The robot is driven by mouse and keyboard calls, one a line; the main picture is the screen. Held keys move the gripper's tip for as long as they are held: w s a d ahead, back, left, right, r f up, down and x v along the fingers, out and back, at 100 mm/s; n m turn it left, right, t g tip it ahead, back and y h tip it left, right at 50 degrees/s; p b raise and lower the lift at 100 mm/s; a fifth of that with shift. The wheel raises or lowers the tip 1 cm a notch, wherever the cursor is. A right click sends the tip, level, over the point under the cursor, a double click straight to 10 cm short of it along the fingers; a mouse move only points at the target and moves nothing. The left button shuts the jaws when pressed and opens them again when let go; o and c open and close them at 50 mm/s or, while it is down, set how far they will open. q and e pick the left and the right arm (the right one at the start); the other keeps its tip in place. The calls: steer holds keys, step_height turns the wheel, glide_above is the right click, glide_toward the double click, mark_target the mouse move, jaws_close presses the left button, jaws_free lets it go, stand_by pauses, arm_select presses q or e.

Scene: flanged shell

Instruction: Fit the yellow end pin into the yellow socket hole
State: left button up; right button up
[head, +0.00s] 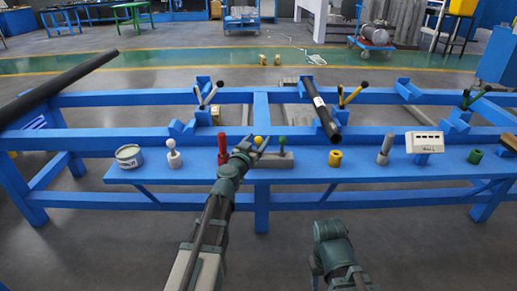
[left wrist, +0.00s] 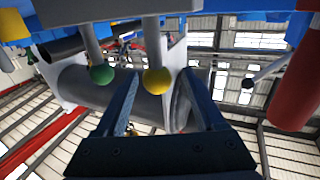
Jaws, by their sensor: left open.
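The yellow end pin (head: 258,141) stands in a grey block (head: 275,160) on the blue shelf, beside a green-ended pin (head: 282,142). My left gripper (head: 251,147) is at the block, open. In the left wrist view the yellow ball end (left wrist: 156,81) appears between the open fingers (left wrist: 160,80), with no visible grip on it; the green ball (left wrist: 102,74) is outside them to the left. The yellow socket (head: 335,158) stands on the shelf to the right of the block; its hole is hard to make out. My right gripper is out of view.
A red cylinder (head: 222,148) stands close left of my left gripper. A grey cylinder (head: 384,150), white box (head: 424,142) and green socket (head: 475,156) are right. A black tube (head: 320,110) lies behind, above the shelf.

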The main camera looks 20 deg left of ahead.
arm_select(q)
steer(key=w, duration=0.3)
steer(key=shift+w+d+f, duration=0.1)
steer(key=shift+w+d, duration=0.15)
steer(key=shift+d, duration=0.1)
jaws_close()
